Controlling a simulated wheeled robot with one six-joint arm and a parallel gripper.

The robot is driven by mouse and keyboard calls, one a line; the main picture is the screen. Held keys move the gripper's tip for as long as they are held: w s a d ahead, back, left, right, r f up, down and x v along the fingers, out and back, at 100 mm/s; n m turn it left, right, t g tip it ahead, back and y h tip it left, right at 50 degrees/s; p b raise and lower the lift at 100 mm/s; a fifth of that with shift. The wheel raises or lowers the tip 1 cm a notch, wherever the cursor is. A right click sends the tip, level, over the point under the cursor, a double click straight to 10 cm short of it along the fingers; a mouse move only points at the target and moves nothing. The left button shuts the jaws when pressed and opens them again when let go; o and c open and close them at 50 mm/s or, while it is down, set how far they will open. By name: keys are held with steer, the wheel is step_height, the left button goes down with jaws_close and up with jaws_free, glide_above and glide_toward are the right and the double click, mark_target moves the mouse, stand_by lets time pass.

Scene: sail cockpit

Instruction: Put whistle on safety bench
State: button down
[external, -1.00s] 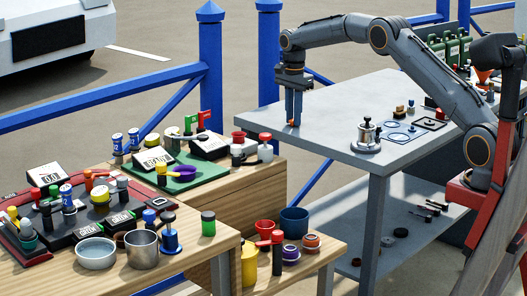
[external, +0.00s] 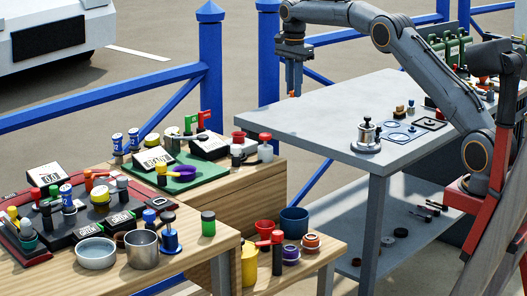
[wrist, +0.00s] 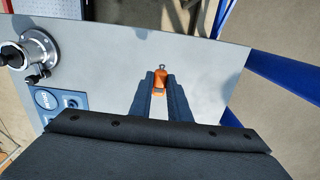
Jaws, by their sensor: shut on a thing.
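The whistle (wrist: 161,80) is small and orange with a metal ring at its end. It is held between the fingertips of my gripper (wrist: 160,84) in the wrist view. In the external view my gripper (external: 294,92) points down above the grey table (external: 270,112), with a bit of the orange whistle (external: 292,95) showing at its tips. The whistle is off the table surface. I cannot tell from the frames which surface is the safety bench.
Wooden benches crowded with cups and devices stand at left. A blue fence (external: 210,70) runs behind. The table's left part is clear.

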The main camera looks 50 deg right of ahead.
mark_target(291, 91)
steer(key=shift+r, duration=0.7)
step_height(291, 91, up, 4)
steer(key=shift+a+r, duration=0.15)
steer(key=shift+a, duration=0.45)
steer(key=s+a+p, duration=0.2)
steer(key=s+a, duration=0.2)
steer(key=a, duration=1.6)
steer(key=s+a+p, duration=0.2)
steer(key=s+a, duration=0.1)
steer(key=a, duration=1.6)
steer(key=s+a+p, duration=0.1)
steer(key=s+a, duration=0.9)
steer(key=a, duration=0.2)
steer(key=s+a+p, duration=0.2)
steer(key=s+a, duration=0.7)
steer(key=a, duration=0.4)
steer(key=f, duration=1)
steer(key=shift+d+f+p, duration=0.25)
steer(key=shift+d+p, duration=0.1)
steer(key=shift+p, duration=0.05)
steer(key=shift+w+f+p, duration=0.1)
steer(key=shift+f+p, duration=0.4)
steer(key=shift+f, duration=1.8)
